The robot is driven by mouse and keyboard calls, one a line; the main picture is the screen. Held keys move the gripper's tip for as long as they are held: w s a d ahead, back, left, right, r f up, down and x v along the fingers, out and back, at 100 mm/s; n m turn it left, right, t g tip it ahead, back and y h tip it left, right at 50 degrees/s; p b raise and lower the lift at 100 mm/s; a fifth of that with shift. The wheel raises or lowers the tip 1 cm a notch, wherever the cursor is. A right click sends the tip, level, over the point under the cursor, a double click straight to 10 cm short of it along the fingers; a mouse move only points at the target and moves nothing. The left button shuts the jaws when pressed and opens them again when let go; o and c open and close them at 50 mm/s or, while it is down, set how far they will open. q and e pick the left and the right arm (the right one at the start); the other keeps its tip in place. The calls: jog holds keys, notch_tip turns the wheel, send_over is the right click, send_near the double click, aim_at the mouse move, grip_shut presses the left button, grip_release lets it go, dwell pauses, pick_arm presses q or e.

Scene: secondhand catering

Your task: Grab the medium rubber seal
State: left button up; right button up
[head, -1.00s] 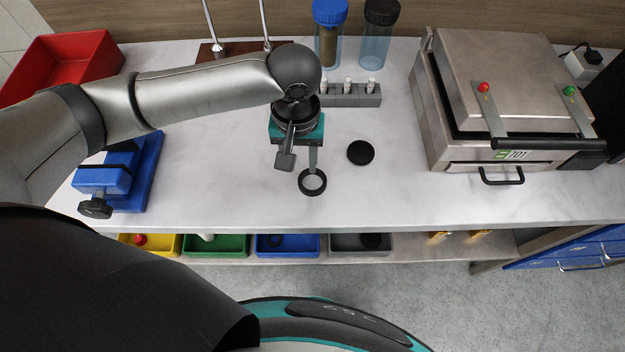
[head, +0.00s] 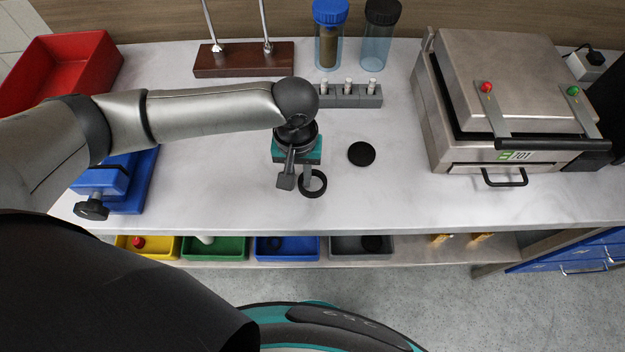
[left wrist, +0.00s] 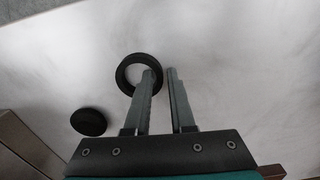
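A black ring (head: 313,184), which looks like a rubber seal, lies flat on the pale worktop. It also shows in the left wrist view (left wrist: 124,80); with no similar ring beside it, I cannot judge whether it is the medium one. My left gripper (head: 297,182) is at the ring, fingers pointing down. In the left wrist view, the gripper (left wrist: 161,73) has a narrow gap between its fingers. One fingertip overlaps the ring's opening and right edge; the other is just outside. I see no clear grip on the ring. My right gripper is out of view.
A black disc (head: 361,153) lies right of the ring. A grey block (head: 345,97) with white-capped vials stands behind. A steel press (head: 510,90) fills the right; a blue vise-like device (head: 130,180) is at left. Small bins (head: 287,258) sit on the shelf below.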

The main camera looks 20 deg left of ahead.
pick_arm(q)
grip_shut()
dwell(0.4)
